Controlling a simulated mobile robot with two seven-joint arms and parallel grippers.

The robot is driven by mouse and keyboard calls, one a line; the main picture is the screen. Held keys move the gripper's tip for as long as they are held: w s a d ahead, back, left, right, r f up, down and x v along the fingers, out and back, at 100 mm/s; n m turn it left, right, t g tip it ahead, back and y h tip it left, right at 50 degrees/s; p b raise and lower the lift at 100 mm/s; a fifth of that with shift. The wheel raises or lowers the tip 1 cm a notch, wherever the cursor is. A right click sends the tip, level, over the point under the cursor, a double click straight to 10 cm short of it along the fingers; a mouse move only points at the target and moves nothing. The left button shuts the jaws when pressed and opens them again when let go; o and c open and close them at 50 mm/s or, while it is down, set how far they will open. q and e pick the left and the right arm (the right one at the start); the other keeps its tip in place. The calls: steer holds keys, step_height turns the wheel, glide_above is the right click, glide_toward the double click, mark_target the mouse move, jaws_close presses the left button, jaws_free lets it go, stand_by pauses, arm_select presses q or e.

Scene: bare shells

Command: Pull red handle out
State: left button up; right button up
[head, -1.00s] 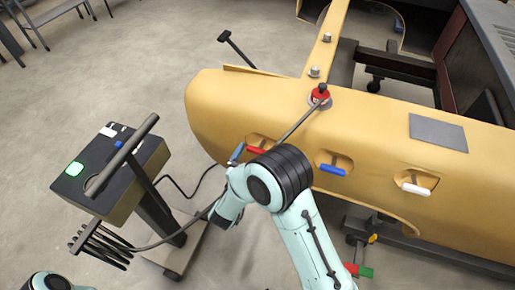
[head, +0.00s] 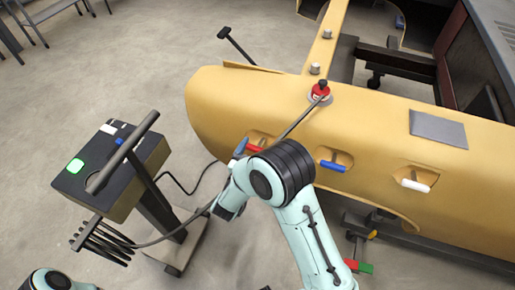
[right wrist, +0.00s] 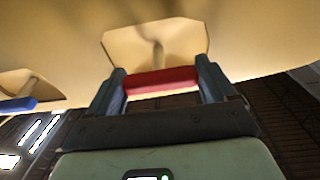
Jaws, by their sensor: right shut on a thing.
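The red handle (head: 256,149) is a T-shaped bar in the leftmost recess of the yellow shell's side (head: 240,110). In the right wrist view the red bar (right wrist: 160,80) lies crosswise between the two fingers of my right gripper (right wrist: 162,84). A stem runs from the bar back into the recess. In the head view my right gripper (head: 243,152) is at that recess, shut on the handle; my arm hides part of both. My left gripper is not in view.
A blue handle (head: 332,166) and a white handle (head: 415,185) sit in recesses further right. A red knob (head: 319,92) stands on top of the shell. A black-topped cart (head: 100,165) with a cable stands at left. Open floor lies behind the cart.

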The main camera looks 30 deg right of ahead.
steer(key=shift+v, duration=0.95)
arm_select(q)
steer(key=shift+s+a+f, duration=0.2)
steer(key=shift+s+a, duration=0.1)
arm_select(e)
steer(key=shift+w+d+r, duration=0.1)
steer(key=o, duration=1.3)
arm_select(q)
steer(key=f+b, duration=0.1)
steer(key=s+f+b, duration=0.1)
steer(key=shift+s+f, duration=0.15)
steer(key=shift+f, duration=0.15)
arm_select(e)
steer(key=v, duration=1.3)
steer(key=shift+s, duration=0.3)
